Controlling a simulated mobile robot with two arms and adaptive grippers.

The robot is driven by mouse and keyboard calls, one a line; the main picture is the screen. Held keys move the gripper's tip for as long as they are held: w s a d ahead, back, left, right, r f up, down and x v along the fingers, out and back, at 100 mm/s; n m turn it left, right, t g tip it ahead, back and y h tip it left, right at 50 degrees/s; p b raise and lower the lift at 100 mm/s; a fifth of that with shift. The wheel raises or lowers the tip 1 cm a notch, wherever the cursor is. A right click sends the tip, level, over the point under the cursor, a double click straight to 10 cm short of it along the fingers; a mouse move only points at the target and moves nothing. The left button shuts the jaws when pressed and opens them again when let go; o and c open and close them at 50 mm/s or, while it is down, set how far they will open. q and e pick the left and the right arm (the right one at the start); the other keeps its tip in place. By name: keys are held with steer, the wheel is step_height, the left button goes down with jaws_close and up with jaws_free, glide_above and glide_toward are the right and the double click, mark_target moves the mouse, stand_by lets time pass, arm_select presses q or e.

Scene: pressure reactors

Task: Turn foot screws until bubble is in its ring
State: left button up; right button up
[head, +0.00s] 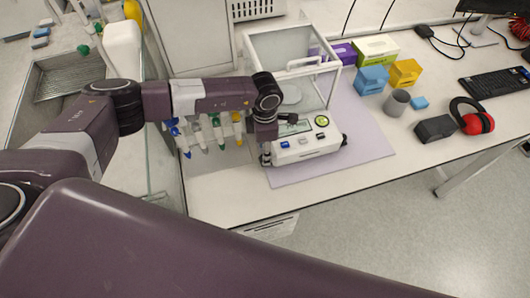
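A white balance (305,146) with a clear glass draft shield (292,62) stands on a lilac mat (352,158). A green round bubble level (322,121) sits on top of its front part, at the right. The bubble's place in its ring is too small to tell. A dark foot screw (344,140) shows at the balance's right side. My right gripper is out of view.
Several pipettes (212,132) hang just left of my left gripper. Blue (371,80) and yellow (405,73) boxes, a grey cup (396,102), a black box (435,128) and red ear defenders (472,117) stand to the right. The mat's right part is clear.

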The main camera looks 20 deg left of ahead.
arm_select(q)
step_height(320, 180, down, 2)
steer(key=shift+f+b, duration=0.1)
steer(key=shift+b, duration=0.3)
steer(key=shift+c, duration=0.3)
jaws_close()
steer(key=shift+f+n+b, duration=0.1)
steer(key=shift+n+b, duration=0.6)
steer(key=shift+n, duration=0.1)
steer(key=shift+r+n, duration=0.2)
steer(key=shift+n, duration=0.5)
